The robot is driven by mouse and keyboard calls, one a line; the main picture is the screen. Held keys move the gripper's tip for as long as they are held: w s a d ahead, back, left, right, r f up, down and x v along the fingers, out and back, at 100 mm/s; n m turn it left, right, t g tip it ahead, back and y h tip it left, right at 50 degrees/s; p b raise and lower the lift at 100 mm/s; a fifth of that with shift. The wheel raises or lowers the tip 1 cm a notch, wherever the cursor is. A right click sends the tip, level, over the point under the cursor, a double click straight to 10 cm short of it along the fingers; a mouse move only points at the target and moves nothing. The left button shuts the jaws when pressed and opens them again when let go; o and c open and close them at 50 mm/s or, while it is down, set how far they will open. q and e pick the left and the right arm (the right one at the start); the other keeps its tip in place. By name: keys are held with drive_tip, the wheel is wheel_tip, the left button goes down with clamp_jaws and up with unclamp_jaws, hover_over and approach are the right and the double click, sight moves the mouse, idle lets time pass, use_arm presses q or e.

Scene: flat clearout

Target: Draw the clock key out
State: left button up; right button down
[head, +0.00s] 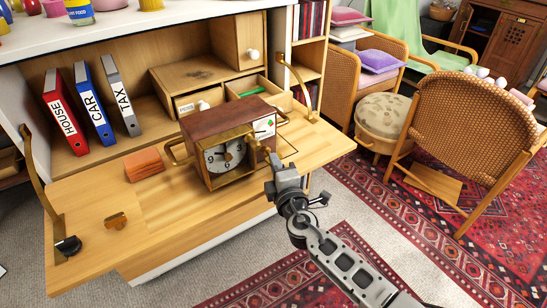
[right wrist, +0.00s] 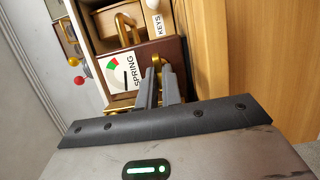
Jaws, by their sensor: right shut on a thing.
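The clock (head: 222,122) is a dark wooden box with a brass-framed white dial, standing on the lowered desk flap. Its right side carries a white label with a red and green gauge, which reads SPRING in the right wrist view (right wrist: 122,76). My right gripper (head: 271,160) is at this side of the clock. Its fingers (right wrist: 160,88) are shut on a brass piece (right wrist: 156,61), which looks like the clock key, close against the wooden side. The fingers hide most of the key, so I cannot tell how deep it sits. My left gripper is not in view.
The desk flap (head: 190,212) also holds an orange-brown block (head: 144,165) and a small brass piece (head: 117,221). Behind are red, blue and grey binders (head: 92,103) and small drawers (head: 200,98). A wicker chair (head: 470,120) stands at right. The flap's front left is mostly clear.

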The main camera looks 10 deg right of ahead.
drive_tip(key=shift+s+d, duration=0.1)
drive_tip(key=shift+s, duration=0.05)
drive_tip(key=shift+s+d, duration=0.2)
drive_tip(key=shift+s, duration=0.3)
drive_tip(key=shift+s+d, duration=0.15)
drive_tip(key=shift+s, duration=0.35)
drive_tip(key=shift+s+d, duration=0.25)
drive_tip(key=shift+s, duration=0.35)
drive_tip(key=shift+s+d, duration=0.2)
drive_tip(key=shift+s, duration=0.45)
drive_tip(key=shift+s+d, duration=0.25)
drive_tip(key=shift+s, duration=0.35)
